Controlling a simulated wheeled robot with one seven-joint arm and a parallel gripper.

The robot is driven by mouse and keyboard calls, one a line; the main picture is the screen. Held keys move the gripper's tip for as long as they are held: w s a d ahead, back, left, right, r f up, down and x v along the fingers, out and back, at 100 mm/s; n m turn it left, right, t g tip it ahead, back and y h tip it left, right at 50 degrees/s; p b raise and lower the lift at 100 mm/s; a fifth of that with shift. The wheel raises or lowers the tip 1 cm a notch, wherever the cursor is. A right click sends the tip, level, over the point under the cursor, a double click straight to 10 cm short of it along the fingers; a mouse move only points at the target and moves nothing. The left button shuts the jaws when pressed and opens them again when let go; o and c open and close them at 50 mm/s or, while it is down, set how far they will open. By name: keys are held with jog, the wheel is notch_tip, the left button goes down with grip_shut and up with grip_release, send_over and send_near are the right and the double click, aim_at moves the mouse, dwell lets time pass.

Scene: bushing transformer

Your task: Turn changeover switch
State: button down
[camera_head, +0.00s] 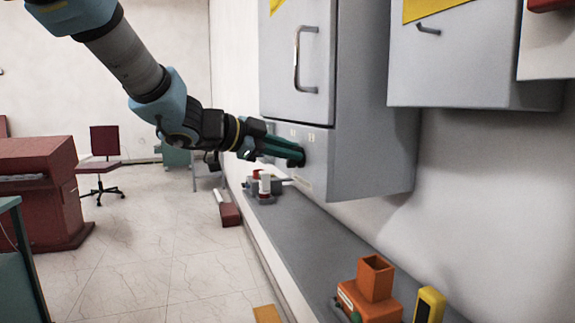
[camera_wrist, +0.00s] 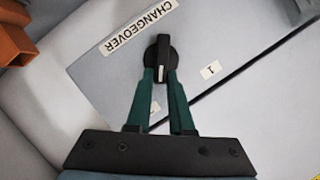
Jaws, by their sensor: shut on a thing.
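The changeover switch (camera_wrist: 160,58) is a round black knob with a raised grip bar and a light mark on the bar. It is on a grey cabinet panel below a white label (camera_wrist: 141,26) reading CHANGEOVER. A small label "1" (camera_wrist: 210,70) is to the right of the knob. My gripper (camera_wrist: 160,76) has green fingers closed at the knob, one on each side of its bar. In the head view my gripper (camera_head: 300,154) reaches the lower front of the grey cabinet (camera_head: 360,150), and the knob is hidden behind the fingers.
A grey ledge (camera_head: 310,233) runs along the wall under the cabinet. An orange device (camera_head: 370,295) and a yellow one (camera_head: 430,303) stand at its near end. Another small device (camera_head: 264,188) sits below my gripper. Open tiled floor lies to the left.

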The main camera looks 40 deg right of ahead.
jog(key=shift+s+f+m+t+b, duration=0.2)
jog(key=shift+m+t+b, duration=0.15)
jog(key=shift+b, duration=0.4)
jog(key=shift+r+h, duration=0.1)
jog(key=shift+h, duration=0.2)
jog(key=c, duration=0.8)
grip_release()
jog(key=v, duration=1)
jog(key=shift+a, duration=0.35)
jog(key=shift+w+r, duration=0.1)
jog(key=shift+w, duration=0.1)
